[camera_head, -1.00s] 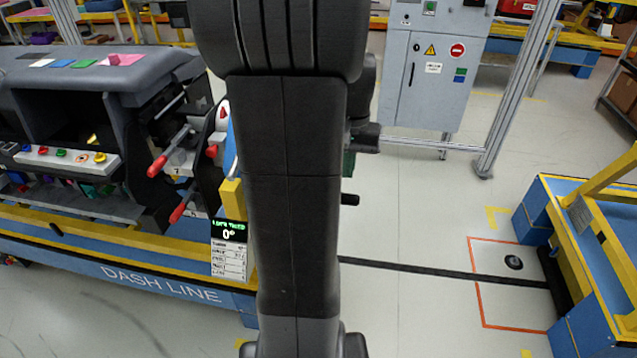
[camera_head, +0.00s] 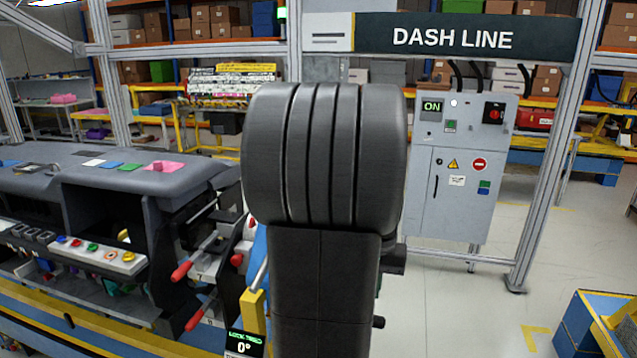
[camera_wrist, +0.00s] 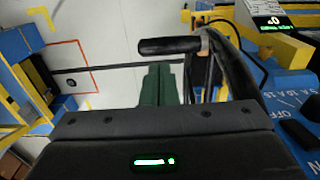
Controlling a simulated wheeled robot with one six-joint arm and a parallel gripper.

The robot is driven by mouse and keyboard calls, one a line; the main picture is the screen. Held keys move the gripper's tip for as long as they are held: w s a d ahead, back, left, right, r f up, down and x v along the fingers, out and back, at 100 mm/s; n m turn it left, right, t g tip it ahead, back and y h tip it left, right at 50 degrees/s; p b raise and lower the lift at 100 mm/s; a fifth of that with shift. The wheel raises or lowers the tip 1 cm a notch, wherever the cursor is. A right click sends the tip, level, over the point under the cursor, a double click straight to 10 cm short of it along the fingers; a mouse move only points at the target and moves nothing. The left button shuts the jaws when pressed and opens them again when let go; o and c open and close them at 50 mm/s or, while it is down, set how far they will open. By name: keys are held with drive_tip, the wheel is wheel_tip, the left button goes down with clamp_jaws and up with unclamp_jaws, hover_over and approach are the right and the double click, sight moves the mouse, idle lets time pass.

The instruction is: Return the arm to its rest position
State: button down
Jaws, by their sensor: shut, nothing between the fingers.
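My arm (camera_head: 325,160) rises dark and upright in the middle of the head view and hides most of my gripper. In the wrist view my gripper (camera_wrist: 159,70) shows two green fingers side by side, shut, with nothing seen between them. They point out over the pale floor. A black rounded bar (camera_wrist: 168,46) lies just beyond the fingertips in the picture; I cannot tell whether they touch.
The dashboard module (camera_head: 110,185) with red-tipped levers (camera_head: 182,271) stands left of my arm. A lock display (camera_head: 244,342) reads 0° close by. A grey control cabinet (camera_head: 455,195) stands behind right. Floor (camera_head: 450,310) at right is clear, up to a blue-yellow stand (camera_head: 590,325).

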drive_tip(key=shift+f+b, duration=2.35)
drive_tip(key=shift+f, duration=0.7)
